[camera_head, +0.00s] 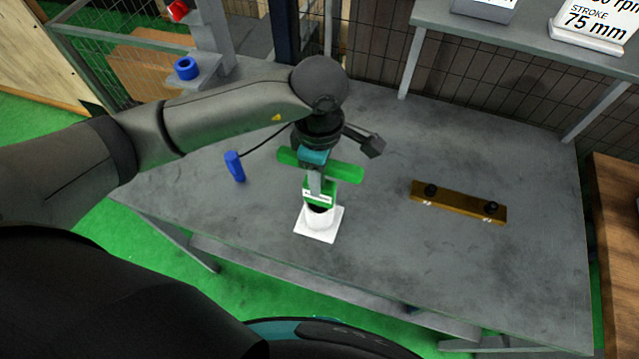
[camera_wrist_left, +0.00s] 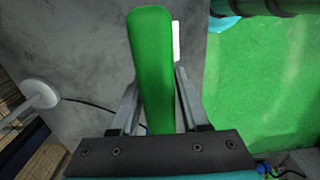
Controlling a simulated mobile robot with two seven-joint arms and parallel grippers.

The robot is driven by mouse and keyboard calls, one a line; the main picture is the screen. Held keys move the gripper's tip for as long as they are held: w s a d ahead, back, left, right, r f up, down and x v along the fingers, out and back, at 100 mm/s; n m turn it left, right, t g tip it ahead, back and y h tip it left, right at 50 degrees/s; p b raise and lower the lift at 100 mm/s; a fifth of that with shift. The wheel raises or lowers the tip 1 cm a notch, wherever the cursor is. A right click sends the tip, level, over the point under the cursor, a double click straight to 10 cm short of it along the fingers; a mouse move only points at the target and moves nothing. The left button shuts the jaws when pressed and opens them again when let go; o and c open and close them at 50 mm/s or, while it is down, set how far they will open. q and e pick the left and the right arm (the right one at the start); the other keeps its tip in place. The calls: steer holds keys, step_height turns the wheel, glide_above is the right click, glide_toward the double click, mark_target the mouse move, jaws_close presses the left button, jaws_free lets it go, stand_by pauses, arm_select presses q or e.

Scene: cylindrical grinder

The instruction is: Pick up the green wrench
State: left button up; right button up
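The green wrench (camera_head: 345,173) has a thick green crossbar and a green lower part with a white mark. It stands upright over a white holder (camera_head: 318,220) on the grey table. My left gripper (camera_head: 314,188) points down at the wrench, its body partly hiding the middle of the crossbar. In the left wrist view the green bar (camera_wrist_left: 152,65) lies between my two fingers (camera_wrist_left: 158,92), close along both. Whether the fingers press on it cannot be made out. The wrench's lower end is hidden in the holder. My right gripper is not in view.
A blue handle-like object (camera_head: 235,166) with a black cable stands left of the wrench. A brown bar with black knobs (camera_head: 458,202) lies to the right. A blue ring (camera_head: 186,68) sits on a grey ledge. A raised shelf (camera_head: 520,45) is behind. The table's front right is clear.

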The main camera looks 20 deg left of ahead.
arm_select(q)
jaws_close()
steer(key=shift+r, duration=0.1)
stand_by(0.9)
